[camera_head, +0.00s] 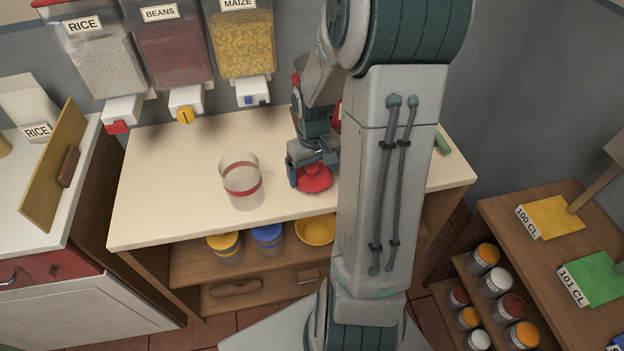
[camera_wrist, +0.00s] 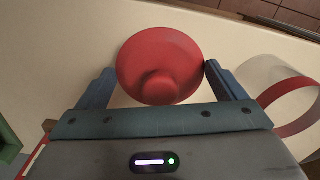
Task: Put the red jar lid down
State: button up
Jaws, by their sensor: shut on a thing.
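The red jar lid (camera_head: 313,179) is at the counter top, right of the clear jar, in the head view. In the wrist view the round red lid (camera_wrist: 159,66) sits between the two blue fingers. My gripper (camera_head: 308,175) is shut on the lid, with a finger at each side of it; it also shows in the wrist view (camera_wrist: 160,88). The lid is at or just above the counter surface; I cannot tell whether it touches. The clear jar with a red band (camera_head: 241,184) stands open on the counter (camera_head: 160,190), and its side shows in the wrist view (camera_wrist: 285,95).
Dispensers of rice (camera_head: 98,50), beans (camera_head: 165,45) and maize (camera_head: 242,40) hang above the counter's back. The counter left of the jar is clear. A shelf below holds a yellow-lidded jar (camera_head: 224,243), a blue-lidded jar (camera_head: 267,236) and a yellow bowl (camera_head: 316,230).

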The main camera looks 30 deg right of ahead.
aim_at(313, 181)
jog(key=shift+w+f, duration=0.1)
jog(key=shift+f, duration=2)
jog(key=shift+f, duration=0.1)
jog(key=shift+f+b, duration=0.15)
jog(key=shift+b, duration=0.15)
jog(key=o, duration=0.7)
jog(key=shift+r, duration=0.2)
notch_tip(313, 181, up, 12)
jog(key=shift+r+p, duration=0.1)
jog(key=shift+p, duration=0.4)
jog(key=s+a+r+t, duration=0.1)
jog(key=s+a+r, duration=0.1)
jog(key=s+a, duration=0.2)
jog(key=s+a+r+t, duration=0.1)
jog(key=s+a+r, duration=0.2)
jog(key=s+a, duration=0.1)
jog(key=s+a+r+t, duration=0.1)
jog(key=s+a+r, duration=0.1)
jog(key=s+a, duration=0.2)
jog(key=shift+a+r, duration=0.1)
jog(key=shift+r, duration=0.15)
